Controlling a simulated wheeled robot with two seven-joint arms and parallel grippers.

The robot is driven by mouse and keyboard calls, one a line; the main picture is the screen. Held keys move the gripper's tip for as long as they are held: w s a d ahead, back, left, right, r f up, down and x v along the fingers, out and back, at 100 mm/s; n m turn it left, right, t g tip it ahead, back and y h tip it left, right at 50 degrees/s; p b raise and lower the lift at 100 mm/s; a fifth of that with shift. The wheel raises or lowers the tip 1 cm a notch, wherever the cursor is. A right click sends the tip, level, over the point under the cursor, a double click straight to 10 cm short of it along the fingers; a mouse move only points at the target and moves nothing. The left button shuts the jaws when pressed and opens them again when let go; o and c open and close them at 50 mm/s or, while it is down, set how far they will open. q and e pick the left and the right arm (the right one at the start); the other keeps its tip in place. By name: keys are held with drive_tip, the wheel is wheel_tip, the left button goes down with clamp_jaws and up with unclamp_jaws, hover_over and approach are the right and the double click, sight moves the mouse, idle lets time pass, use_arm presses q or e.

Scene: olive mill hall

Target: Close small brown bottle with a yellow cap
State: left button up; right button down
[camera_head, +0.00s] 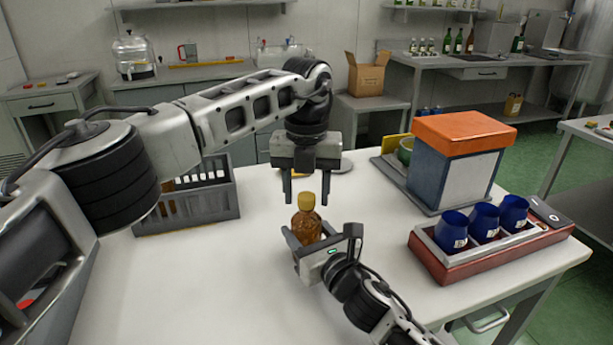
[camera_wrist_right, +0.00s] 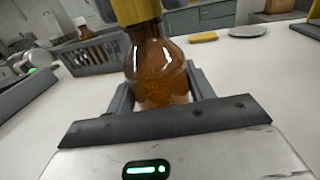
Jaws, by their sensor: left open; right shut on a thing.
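The small brown bottle (camera_head: 306,226) stands upright on the white table in the head view. Its yellow cap (camera_head: 307,200) sits on the bottle's neck; I cannot tell how tight it is. My right gripper (camera_head: 303,240) is shut around the bottle's body from the near side. The brown bottle (camera_wrist_right: 158,70) also shows between the right fingers in the right wrist view, with the yellow cap (camera_wrist_right: 136,10) cut off by the top edge. My left gripper (camera_head: 307,198) points down with open fingers just above and around the cap level. Whether it touches the cap is unclear.
A grey crate (camera_head: 226,204) with contents stands at the left on the table. A red tray (camera_head: 440,268) with blue cups (camera_head: 484,222) lies at the right. An orange-topped box (camera_head: 462,132) stands behind it. The table's front middle is clear.

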drive_tip(key=shift+f, duration=0.1)
use_arm(q)
drive_tip(key=c, duration=1)
drive_tip(key=m, duration=0.5)
drive_tip(key=o, duration=1.1)
drive_tip(key=shift+r, duration=2.2)
drive_tip(key=shift+c, duration=0.5)
